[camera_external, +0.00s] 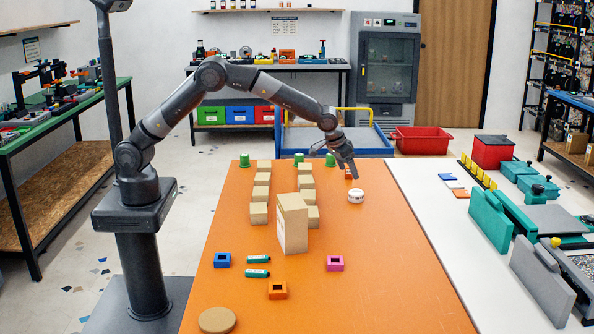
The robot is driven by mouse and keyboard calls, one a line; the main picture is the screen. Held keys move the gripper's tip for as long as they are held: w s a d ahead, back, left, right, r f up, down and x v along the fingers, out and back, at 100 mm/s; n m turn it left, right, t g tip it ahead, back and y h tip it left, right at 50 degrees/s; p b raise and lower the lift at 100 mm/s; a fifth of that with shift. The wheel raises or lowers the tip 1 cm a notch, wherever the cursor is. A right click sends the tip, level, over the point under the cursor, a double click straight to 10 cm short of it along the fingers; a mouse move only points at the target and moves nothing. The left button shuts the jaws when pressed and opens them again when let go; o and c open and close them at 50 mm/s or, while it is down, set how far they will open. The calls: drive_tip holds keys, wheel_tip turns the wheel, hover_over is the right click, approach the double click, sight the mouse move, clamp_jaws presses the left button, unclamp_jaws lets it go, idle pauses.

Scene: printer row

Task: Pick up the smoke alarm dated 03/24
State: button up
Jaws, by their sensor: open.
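A small white round thing (357,196) with faint dark marks sits on the orange table (390,270), right of the boxes. It may be a smoke alarm, but I cannot read any date on it. My gripper (349,174) is open, pointing down just above and slightly left of it, apart from it as far as I can tell. A tan round disc (217,320) lies at the table's front left; I cannot tell what it is. A small orange-red thing (348,173) is partly hidden behind my gripper.
Two rows of small cardboard boxes (258,213) and a taller box (293,222) stand left of my gripper. Blue (222,260), pink (335,263) and orange (277,290) square pieces and two teal cylinders (258,259) lie nearer. The table's right front is clear.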

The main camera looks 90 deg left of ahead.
sight(355, 191)
drive_tip(key=x, duration=0.5)
drive_tip(key=shift+f, duration=0.2)
drive_tip(key=shift+s+d+x, duration=0.1)
drive_tip(key=shift+x, duration=1.2)
drive_tip(key=shift+s+d+x, duration=0.1)
drive_tip(key=shift+d+x, duration=0.05)
drive_tip(key=shift+x, duration=1.15)
drive_tip(key=shift+f, duration=0.15)
drive_tip(key=shift+c, duration=0.4)
drive_tip(key=c, duration=1)
